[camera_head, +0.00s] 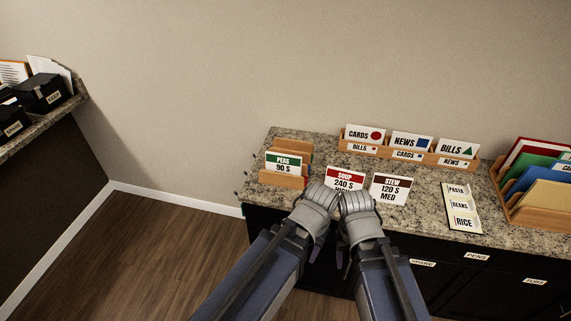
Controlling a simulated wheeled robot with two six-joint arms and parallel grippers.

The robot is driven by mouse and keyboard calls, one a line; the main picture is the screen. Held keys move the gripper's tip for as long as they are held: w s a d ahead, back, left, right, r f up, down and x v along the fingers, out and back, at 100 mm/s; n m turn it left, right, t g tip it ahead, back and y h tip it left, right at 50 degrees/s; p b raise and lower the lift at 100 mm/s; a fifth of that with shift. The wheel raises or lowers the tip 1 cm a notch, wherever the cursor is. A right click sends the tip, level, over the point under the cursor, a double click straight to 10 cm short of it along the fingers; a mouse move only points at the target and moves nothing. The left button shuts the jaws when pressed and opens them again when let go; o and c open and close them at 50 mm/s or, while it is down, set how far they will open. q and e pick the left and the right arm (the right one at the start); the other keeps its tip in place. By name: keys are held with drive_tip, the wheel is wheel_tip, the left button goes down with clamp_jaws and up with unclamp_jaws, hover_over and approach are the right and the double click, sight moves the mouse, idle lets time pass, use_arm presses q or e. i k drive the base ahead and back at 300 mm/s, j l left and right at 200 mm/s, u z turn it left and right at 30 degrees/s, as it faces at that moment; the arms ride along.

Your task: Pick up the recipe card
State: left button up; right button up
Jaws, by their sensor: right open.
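Three recipe cards show on the granite counter. The green-topped PEAS 90 S card (284,164) stands upright in a wooden holder (291,181). The red-topped SOUP 240 S card (345,179) and the brown-topped STEW 120 S MED card (390,188) face me to its right. My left gripper (318,196) is just in front of the SOUP card and hides part of its lower edge; its jaws cannot be made out. My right gripper (357,204) is beside it, below and between the SOUP and STEW cards. It is open, with nothing seen in it.
A wooden rack (433,160) with CARDS, NEWS and BILLS signs stands at the counter's back. A PASTA, BEANS, RICE list (461,207) lies to the right, near a wooden sorter (540,215) of coloured folders. A shelf with black boxes (42,94) is at far left.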

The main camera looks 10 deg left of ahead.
sight(341, 180)
drive_tip(key=i+j, duration=0.75)
drive_tip(key=j+z, duration=0.05)
